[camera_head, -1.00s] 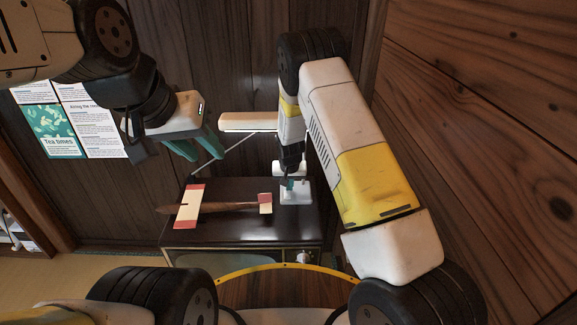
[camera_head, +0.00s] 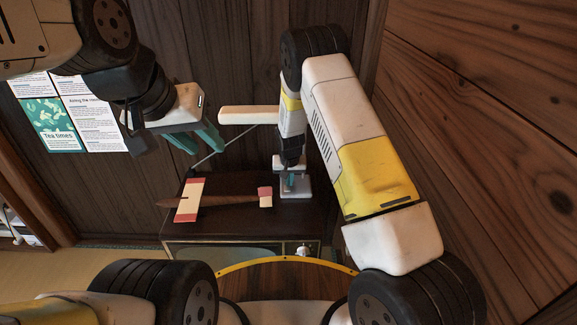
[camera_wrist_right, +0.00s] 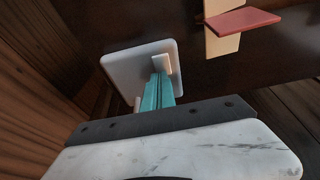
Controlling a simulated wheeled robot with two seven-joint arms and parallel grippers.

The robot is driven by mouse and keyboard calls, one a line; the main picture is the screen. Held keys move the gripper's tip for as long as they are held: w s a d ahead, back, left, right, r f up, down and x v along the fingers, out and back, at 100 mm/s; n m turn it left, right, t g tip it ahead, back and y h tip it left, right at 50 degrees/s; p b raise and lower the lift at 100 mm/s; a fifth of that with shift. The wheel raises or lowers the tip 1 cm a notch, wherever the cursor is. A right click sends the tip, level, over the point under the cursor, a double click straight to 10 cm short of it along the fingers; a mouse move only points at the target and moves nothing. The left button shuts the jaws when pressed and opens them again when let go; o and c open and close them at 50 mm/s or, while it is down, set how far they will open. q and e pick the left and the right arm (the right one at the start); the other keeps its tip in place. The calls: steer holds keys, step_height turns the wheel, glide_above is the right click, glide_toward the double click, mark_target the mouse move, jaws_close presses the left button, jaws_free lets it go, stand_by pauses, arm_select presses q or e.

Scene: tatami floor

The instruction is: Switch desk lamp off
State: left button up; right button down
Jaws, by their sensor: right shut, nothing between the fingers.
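The desk lamp has a pale, long head (camera_head: 250,115), a thin slanted arm and a white base (camera_head: 304,187) on the dark cabinet. My right gripper (camera_head: 290,184) points down over the base, shut and empty. In the right wrist view the square base (camera_wrist_right: 135,72) shows under the teal fingertips (camera_wrist_right: 160,78). A small pale block (camera_wrist_right: 162,63) stands on the base right beside the fingertips; I cannot tell if they touch it. The right forearm covers part of the lamp. My left gripper (camera_head: 207,149) is open and empty, left of the lamp head.
A wooden toy plane (camera_head: 225,202) with red and cream parts lies on the cabinet top (camera_head: 240,222), left of the lamp base. It also shows in the right wrist view (camera_wrist_right: 226,35). Posters (camera_head: 70,112) hang on the back wall. A wooden wall (camera_head: 490,120) stands close on the right.

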steer(key=shift+s+r, duration=0.1)
steer(key=shift+s, duration=0.65)
steer(key=v, duration=0.7)
steer(key=shift+r, duration=0.4)
steer(key=shift+s, duration=0.1)
